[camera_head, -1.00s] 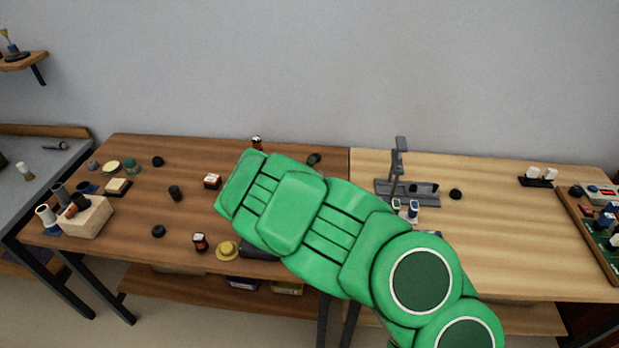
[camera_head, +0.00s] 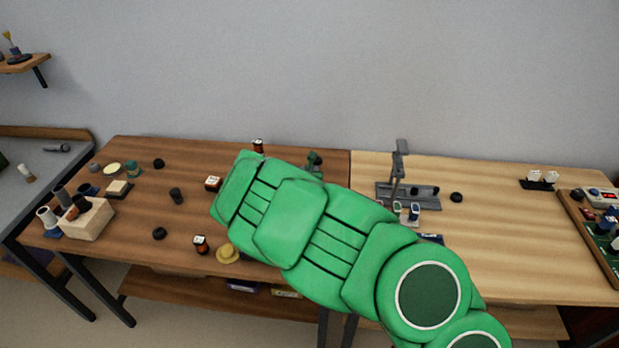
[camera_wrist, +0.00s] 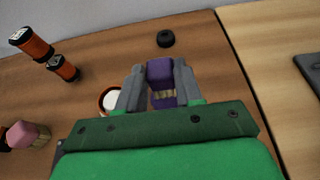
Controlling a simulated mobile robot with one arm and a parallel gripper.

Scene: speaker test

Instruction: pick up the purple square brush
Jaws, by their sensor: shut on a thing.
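The purple square brush (camera_wrist: 161,70) is in the wrist view, upright between the two grey fingers of my gripper (camera_wrist: 160,84). It has a purple block at the top and a pale tan band below it. The fingers are shut on it from both sides. Its lower part is partly hidden by my gripper's body. In the head view my green arm covers the gripper and the brush, so neither shows there.
In the wrist view a red-rimmed cup with a white inside (camera_wrist: 109,100) is close beside the left finger. Orange-and-black spools (camera_wrist: 33,44) stand at the left, and a black ring (camera_wrist: 165,38) lies beyond. A grey stand (camera_head: 405,188) is on the lighter table.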

